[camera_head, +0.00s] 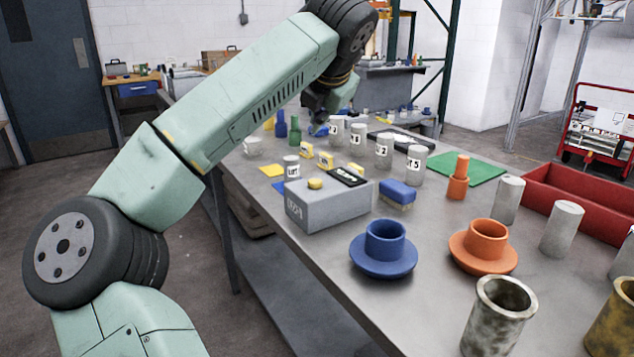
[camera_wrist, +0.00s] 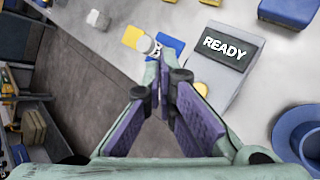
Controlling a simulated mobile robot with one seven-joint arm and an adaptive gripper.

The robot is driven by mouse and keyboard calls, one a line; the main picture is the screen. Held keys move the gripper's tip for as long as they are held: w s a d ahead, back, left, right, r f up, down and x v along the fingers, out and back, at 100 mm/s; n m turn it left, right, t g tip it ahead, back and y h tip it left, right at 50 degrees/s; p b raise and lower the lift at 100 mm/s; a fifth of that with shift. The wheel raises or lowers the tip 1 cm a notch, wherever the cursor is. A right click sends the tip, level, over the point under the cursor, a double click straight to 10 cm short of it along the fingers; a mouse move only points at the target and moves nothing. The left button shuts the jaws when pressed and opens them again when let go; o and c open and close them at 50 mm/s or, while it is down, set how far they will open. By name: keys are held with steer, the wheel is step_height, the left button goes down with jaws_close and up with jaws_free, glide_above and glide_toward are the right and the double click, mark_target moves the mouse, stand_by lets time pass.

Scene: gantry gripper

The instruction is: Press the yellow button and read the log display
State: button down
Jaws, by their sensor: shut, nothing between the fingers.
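The yellow button (camera_head: 315,183) sits on top of a grey box (camera_head: 330,210) on the metal table. The button also shows in the wrist view (camera_wrist: 201,88), just right of my fingertips and partly close to a finger. The black log display (camera_head: 348,176) is on the same box. In the wrist view the display (camera_wrist: 225,47) reads "READY" in white letters. My gripper (camera_wrist: 166,78) is shut and empty, its purple fingers together at the tips. It appears apart from the button; its height above the box is hard to judge.
A blue cup on a saucer (camera_head: 384,250) and an orange one (camera_head: 482,246) stand in front of the box. A blue-and-yellow block (camera_head: 397,194) is right of it. Numbered jars (camera_head: 384,150) stand behind. A red bin (camera_head: 580,203) is at right. The table's left edge is near the box.

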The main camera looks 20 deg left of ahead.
mark_target(319, 181)
steer(key=shift+f, duration=0.1)
step_height(319, 181, down, 9)
steer(key=b, duration=0.6)
steer(key=shift+d+b, duration=0.1)
steer(key=shift+b, duration=0.2)
stand_by(1.0)
steer(key=shift+f+b, duration=0.25)
steer(key=shift+b, duration=0.2)
steer(key=shift+f+b, duration=0.45)
steer(key=shift+f, duration=0.05)
stand_by(0.8)
steer(key=shift+r, duration=0.1)
steer(key=shift+r+p, duration=0.65)
steer(key=shift+r, duration=0.15)
